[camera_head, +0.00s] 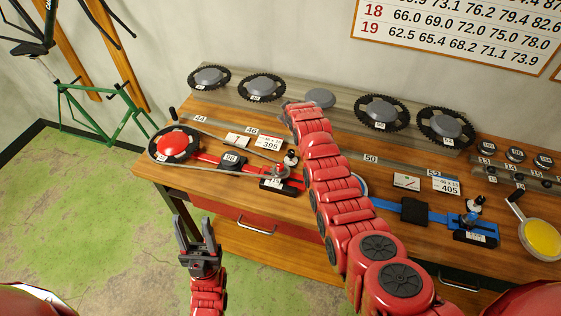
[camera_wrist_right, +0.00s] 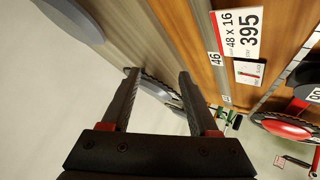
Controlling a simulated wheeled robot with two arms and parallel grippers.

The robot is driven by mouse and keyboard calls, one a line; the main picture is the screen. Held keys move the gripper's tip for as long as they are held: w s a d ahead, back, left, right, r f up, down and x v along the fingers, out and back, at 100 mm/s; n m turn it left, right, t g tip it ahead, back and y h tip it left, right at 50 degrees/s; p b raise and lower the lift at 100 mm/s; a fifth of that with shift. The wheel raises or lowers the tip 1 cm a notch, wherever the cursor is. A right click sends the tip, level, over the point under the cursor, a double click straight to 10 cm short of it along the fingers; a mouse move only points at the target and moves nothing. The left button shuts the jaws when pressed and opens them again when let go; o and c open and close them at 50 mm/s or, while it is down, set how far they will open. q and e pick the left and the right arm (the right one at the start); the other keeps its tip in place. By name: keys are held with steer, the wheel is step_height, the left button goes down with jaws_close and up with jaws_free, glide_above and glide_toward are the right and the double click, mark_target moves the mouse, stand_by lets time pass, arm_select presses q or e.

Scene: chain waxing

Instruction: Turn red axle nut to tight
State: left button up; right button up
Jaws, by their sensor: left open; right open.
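The red rig has a red bar (camera_head: 208,158) with a chainring on a red hub (camera_head: 172,143) at its left end and a chain around it. Its right end has a black-and-white knob-like part (camera_head: 291,158) and a grey fitting; I cannot make out which piece is the red axle nut. The chainring also shows at the right wrist view's edge (camera_wrist_right: 290,128). My right arm reaches across the table just right of this end; its gripper (camera_wrist_right: 158,75) is open and empty, over the back of the bench. My left gripper (camera_head: 196,228) is open and empty, in front of the table.
Several chainrings (camera_head: 381,112) and a plain grey disc (camera_head: 320,98) line the back rail. A card reading 395 (camera_head: 270,143) lies behind the red rig.

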steer(key=s+a+r+n+g, duration=0.2)
steer(key=s+r+g, duration=0.1)
steer(key=s+g, duration=0.2)
step_height(320, 180, up, 8)
steer(key=f+n+g+h, duration=0.1)
steer(key=n+g+h, duration=0.1)
steer(key=g, duration=0.3)
glide_above(280, 165)
step_height(280, 165, down, 15)
steer(key=b, duration=1.4)
steer(key=shift+f+p, duration=0.55)
steer(key=shift+p, duration=0.25)
steer(key=shift+f, duration=0.4)
steer(key=shift+c, duration=0.2)
jaws_close()
